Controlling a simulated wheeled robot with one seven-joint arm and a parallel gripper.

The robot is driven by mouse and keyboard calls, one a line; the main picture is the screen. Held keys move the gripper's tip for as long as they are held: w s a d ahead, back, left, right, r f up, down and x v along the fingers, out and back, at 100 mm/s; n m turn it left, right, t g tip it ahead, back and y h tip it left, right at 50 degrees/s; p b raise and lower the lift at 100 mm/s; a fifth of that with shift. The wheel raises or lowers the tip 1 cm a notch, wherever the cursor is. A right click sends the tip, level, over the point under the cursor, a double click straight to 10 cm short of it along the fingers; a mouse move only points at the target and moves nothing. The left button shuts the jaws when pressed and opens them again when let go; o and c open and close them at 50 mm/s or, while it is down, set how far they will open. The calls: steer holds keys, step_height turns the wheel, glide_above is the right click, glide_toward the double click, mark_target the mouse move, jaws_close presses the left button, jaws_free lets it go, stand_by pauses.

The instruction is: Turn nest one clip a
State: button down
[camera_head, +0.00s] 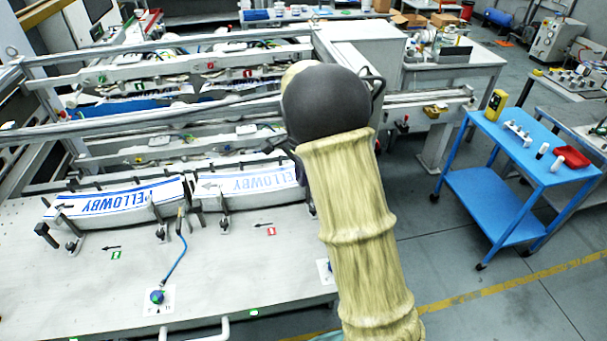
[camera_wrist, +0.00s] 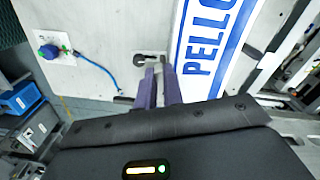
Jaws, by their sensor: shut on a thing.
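My gripper (camera_wrist: 159,74) shows in the wrist view with its two purple fingers shut on a small grey clip (camera_wrist: 158,63), beside a white label stack (camera_wrist: 213,50) with blue lettering. The clip's foot (camera_wrist: 149,57) sits on the pale table just beyond the fingertips. How far the clip is turned is hard to tell. In the head view my arm hides the gripper, the clip and the end of the right label stack (camera_head: 248,183). Another clip (camera_head: 223,213) stands at the front of that stack. The left label stack (camera_head: 115,204) has similar clips (camera_head: 72,243).
Another knob (camera_head: 157,296) with a cable stands at the front left of the table (camera_head: 60,290). Machine rails (camera_head: 200,108) lie behind the stacks. A blue trolley (camera_head: 505,182) stands right.

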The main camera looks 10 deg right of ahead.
steer(key=shift+w+m+p, duration=0.25)
steer(key=shift+m+p, duration=0.1)
steer(key=shift+m, duration=1.15)
steer(key=c, duration=1.5)
jaws_free()
step_height(320, 180, up, 17)
steer(key=b, duration=0.4)
steer(key=shift+r, duration=0.2)
